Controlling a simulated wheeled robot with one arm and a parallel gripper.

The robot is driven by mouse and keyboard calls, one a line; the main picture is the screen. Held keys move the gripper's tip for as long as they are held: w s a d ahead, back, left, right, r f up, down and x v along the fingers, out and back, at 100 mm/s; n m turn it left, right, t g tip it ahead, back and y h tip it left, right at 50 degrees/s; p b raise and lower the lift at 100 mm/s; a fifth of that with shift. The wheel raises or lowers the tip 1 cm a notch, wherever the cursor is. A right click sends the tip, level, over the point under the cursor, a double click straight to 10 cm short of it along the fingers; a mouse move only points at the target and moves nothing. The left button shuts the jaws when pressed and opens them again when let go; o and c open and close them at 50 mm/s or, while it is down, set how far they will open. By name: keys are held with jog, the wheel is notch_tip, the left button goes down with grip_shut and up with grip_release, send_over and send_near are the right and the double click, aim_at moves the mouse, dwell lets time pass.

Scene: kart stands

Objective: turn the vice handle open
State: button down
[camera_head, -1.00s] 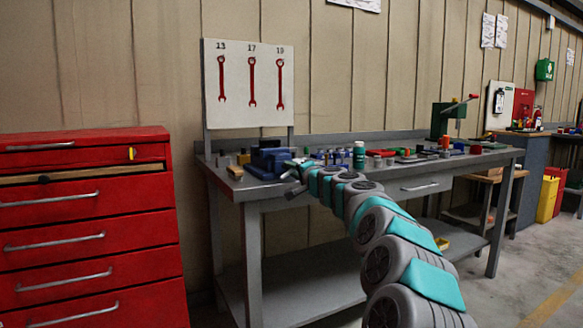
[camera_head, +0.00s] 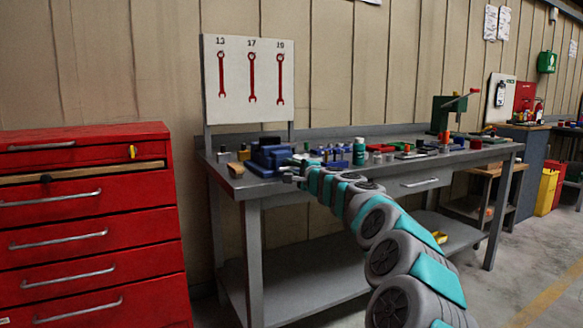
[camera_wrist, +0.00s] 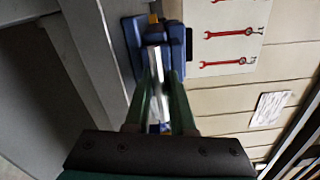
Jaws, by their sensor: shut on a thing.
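The blue vice (camera_head: 268,157) sits on the near left corner of the grey workbench. In the wrist view the vice (camera_wrist: 178,45) is straight ahead, with a bright metal bar (camera_wrist: 158,72) running from it toward my gripper. My gripper (camera_head: 289,174) is at the front right of the vice. In the wrist view its two green fingers (camera_wrist: 158,112) are on either side of bright metal, shut on the vice handle. The handle's exact angle is hard to make out, since the fingers and blur cover much of it.
The workbench (camera_head: 225,182) holds several small parts and a teal canister (camera_head: 359,153) right of the vice. A wrench board (camera_head: 250,82) stands behind. A red drawer cabinet (camera_head: 90,230) is to the left, with a floor gap between it and the bench.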

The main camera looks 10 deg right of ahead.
jog(key=shift+f, duration=0.1)
jog(key=c, duration=0.8)
grip_release()
jog(key=shift+o, duration=0.2)
jog(key=shift+s+d, duration=0.1)
jog(key=b+v, duration=0.2)
jog(key=v, duration=0.5)
jog(key=shift+s, duration=0.25)
